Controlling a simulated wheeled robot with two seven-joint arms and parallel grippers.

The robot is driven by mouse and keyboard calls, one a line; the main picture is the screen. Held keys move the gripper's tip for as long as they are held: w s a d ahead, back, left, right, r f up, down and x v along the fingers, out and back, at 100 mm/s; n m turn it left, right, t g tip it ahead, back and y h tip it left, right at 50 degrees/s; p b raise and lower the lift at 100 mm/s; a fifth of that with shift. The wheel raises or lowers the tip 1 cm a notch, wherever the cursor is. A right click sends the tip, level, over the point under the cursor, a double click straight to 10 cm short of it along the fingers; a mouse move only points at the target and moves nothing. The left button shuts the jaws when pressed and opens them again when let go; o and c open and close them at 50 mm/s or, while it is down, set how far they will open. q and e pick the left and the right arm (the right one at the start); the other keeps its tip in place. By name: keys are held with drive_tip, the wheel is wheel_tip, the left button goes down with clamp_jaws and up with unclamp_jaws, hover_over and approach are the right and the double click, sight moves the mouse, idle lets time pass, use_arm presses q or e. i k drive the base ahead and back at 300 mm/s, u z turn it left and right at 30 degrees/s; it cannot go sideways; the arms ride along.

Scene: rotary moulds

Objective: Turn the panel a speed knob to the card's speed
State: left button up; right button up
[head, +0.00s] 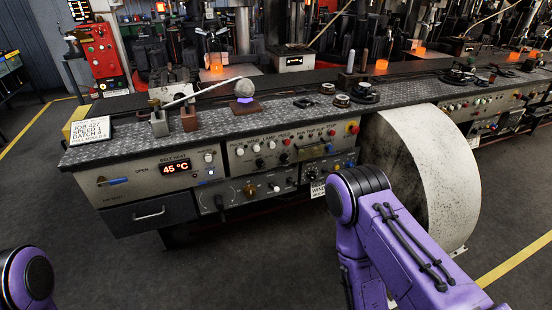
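The white card (91,130) stands at the left end of the bench top. Its small print seems to read a job number, SPEED 1 and a batch line. The control panels are on the bench front below it. A lower panel (232,196) carries a brass-coloured knob (249,189) and a dark dial (311,173) at its right. Labels are too small to tell which knob is the panel a speed knob, or its setting. My purple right arm reaches in at lower right, and part of my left arm shows at the lower left corner. Neither gripper is in view.
An orange display (175,168) reads 45 °C. A drawer (150,215) is below it. A row of buttons and knobs (290,146) lies on the upper panel. A large pale drum (430,170) stands at the right. The floor before the panels is clear.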

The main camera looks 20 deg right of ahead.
sight(284, 158)
drive_tip(key=z, duration=0.55)
drive_tip(key=k, duration=1.25)
drive_tip(key=z, duration=1.3)
drive_tip(key=i, duration=1.5)
drive_tip(key=u, duration=0.85)
drive_tip(key=i, duration=0.55)
drive_tip(key=u, duration=0.5)
